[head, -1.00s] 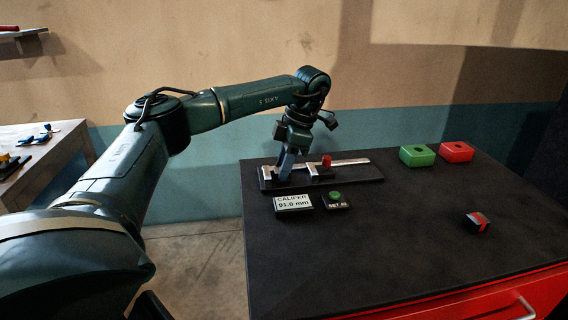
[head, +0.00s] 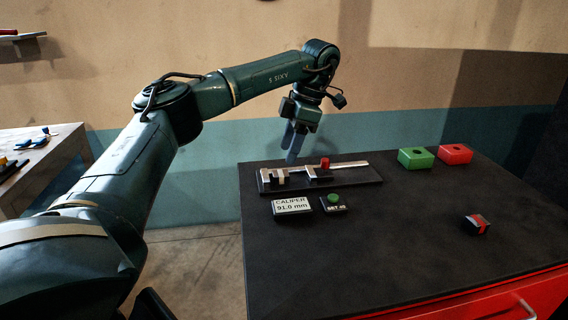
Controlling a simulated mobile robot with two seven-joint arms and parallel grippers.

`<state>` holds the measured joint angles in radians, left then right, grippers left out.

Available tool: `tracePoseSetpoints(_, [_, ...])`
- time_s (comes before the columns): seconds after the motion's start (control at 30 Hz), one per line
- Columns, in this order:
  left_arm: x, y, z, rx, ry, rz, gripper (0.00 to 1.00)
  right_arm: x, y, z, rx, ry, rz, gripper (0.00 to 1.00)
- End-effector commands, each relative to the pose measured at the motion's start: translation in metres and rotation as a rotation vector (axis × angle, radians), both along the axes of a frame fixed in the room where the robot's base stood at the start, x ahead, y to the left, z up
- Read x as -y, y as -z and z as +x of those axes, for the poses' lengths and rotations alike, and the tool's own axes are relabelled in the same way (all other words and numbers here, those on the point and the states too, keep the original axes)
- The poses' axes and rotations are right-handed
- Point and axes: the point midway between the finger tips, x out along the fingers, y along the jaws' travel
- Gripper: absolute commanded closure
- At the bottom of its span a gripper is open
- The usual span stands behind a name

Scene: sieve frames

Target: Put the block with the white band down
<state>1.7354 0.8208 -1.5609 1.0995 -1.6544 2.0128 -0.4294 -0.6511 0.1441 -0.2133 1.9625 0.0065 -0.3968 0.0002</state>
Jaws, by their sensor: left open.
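A small dark piece with a pale stripe (head: 273,181) sits at the left end of the caliper (head: 345,164), by its fixed jaw; it appears to be the block with the white band, though it is small and dark here. My left gripper (head: 292,158) is open and points down above the caliper, apart from that piece. The caliper's sliding jaw with a red knob (head: 325,162) stands to the right of the piece. A black block with a red band (head: 476,224) lies on the right of the table. My right gripper is not in view.
A display (head: 292,206) reads "CALIPER 91.0 mm", and a box with a green button (head: 334,198) is beside it. A green box (head: 416,158) and a red box (head: 455,153) with holes stand at the back right. The black table (head: 400,245) is clear in front.

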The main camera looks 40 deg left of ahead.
Motion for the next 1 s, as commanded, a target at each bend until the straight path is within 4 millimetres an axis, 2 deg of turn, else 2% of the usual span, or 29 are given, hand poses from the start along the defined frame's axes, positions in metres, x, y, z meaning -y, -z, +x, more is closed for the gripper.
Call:
tracePoseSetpoints(0.03, [0.002,-0.018,0.004,0.006,0.000,0.004,0.50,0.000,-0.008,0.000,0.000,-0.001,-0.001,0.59])
tracePoseSetpoints(0.07, [0.003,-0.024,0.005,0.006,-0.001,0.004,0.50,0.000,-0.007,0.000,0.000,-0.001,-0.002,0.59])
tracePoseSetpoints(0.2, [0.007,-0.042,0.010,0.005,-0.002,0.004,0.50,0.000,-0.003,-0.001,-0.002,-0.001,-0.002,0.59])
tracePoseSetpoints(0.37, [0.010,-0.055,0.013,0.001,0.000,0.002,0.50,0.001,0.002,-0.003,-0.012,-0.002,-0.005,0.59])
tracePoseSetpoints(1.0, [0.011,-0.059,0.014,-0.001,0.000,0.001,0.50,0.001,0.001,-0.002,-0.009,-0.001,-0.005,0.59])
